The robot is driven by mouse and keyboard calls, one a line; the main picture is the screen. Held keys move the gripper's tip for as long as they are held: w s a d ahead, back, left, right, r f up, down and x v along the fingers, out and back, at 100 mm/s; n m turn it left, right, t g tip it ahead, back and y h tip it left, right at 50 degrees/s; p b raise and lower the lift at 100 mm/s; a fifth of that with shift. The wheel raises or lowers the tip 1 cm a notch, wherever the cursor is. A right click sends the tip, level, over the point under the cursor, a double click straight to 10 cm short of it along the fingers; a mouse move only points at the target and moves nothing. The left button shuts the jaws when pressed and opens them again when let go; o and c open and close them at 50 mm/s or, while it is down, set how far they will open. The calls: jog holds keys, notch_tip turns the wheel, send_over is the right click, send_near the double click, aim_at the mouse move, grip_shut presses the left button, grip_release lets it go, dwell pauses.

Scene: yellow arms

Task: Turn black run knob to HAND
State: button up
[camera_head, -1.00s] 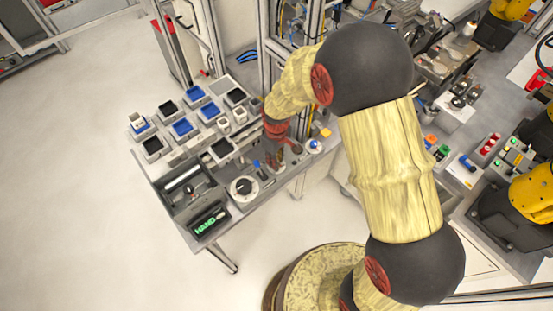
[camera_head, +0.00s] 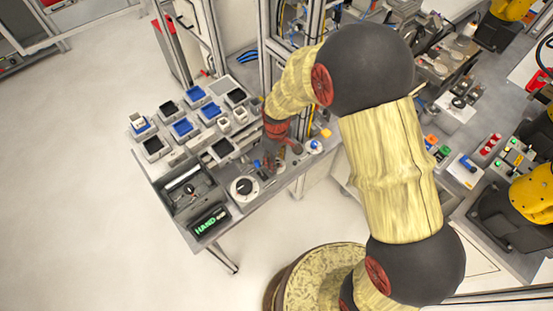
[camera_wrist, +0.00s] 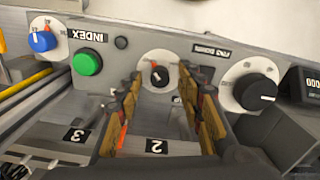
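A small black knob with a red mark (camera_wrist: 157,74) sits on a round white plate on the grey panel in the wrist view. My gripper (camera_wrist: 159,80) is open, with one finger on each side of this knob in the picture; I see gaps beside the knob and no clear contact. In the head view my gripper (camera_head: 270,163) is over the bench's front part and hides the small knob. A display (camera_head: 211,219) at the bench's front corner shows green text reading HAND with smaller text beside it. No label for the small knob is legible.
A larger black knob on a white dial (camera_wrist: 256,91) lies right of my gripper; it also shows in the head view (camera_head: 244,187). A green button (camera_wrist: 87,62) and a blue knob (camera_wrist: 42,40) lie left. Several small bins (camera_head: 183,128) stand behind on the bench.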

notch_tip(320, 180, up, 12)
dwell(0.6)
dwell(0.5)
jog(key=s+d+r+m+t+b, duration=0.2)
jog(key=s+d+r+m+b, duration=0.2)
jog(key=s, duration=0.6)
jog(key=s+d+r+m+t+b, duration=0.3)
jog(key=s+d+r+m+b, duration=0.2)
jog(key=s+d+r, duration=0.4)
jog(key=shift+s+d+t, duration=0.3)
jog(key=shift+s+d, duration=0.15)
jog(key=shift+d, duration=0.05)
jog(key=shift+r, duration=0.1)
jog(key=shift+c, duration=0.3)
